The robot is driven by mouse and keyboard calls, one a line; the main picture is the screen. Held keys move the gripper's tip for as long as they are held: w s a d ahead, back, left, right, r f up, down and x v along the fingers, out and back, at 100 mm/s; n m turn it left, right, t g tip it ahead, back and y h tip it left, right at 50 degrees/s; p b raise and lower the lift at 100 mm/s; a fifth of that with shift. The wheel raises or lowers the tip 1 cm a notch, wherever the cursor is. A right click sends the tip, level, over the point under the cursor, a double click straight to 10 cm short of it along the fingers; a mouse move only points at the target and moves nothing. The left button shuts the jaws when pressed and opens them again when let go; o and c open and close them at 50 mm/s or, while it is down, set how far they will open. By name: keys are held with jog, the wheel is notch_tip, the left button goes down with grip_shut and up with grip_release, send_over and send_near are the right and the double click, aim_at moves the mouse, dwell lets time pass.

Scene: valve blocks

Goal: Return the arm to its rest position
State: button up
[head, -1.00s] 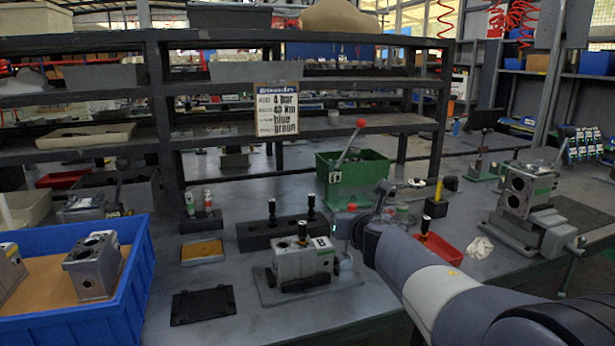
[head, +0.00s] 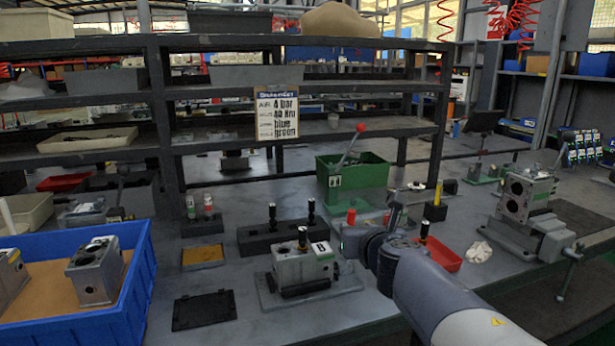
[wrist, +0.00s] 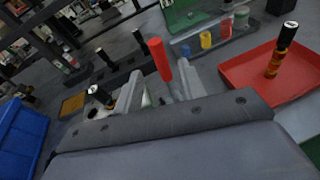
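My arm reaches in from the lower right of the head view, with its wrist low over the bench, right of the grey valve block (head: 303,262) in its fixture. My gripper (wrist: 163,88) shows in the wrist view with two pale fingers apart, so it looks open. A red cylinder (wrist: 158,58) shows in the gap between them and seems to stand beyond, not gripped. It also shows in the head view (head: 351,217), just behind my wrist. The gripper's fingertips are hard to make out in the head view.
A red tray (head: 444,258) with a black-and-gold part lies right of my wrist. A green bin (head: 372,183) stands behind. A blue crate (head: 140,265) with valve blocks is at left. A vise-like fixture with another block (head: 525,190) is at right. Shelving runs along the back.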

aim_at(353, 221)
jog(key=a+p+v, duration=0.1)
jog(key=v, duration=0.4)
jog(key=b+x, duration=0.1)
jog(key=x, duration=0.6)
jog(key=d+b+x, duration=0.1)
jog(key=x, duration=0.3)
jog(key=shift+w+f+b, duration=0.15)
jog(key=shift+w+b, duration=0.2)
jog(key=shift+w+d+r+p, duration=0.1)
jog(key=shift+r+p, duration=0.15)
jog(key=shift+p, duration=0.2)
jog(key=shift+d+f+m+y, duration=0.2)
jog(key=shift+d+m+y, duration=0.1)
jog(key=shift+d+m, duration=0.15)
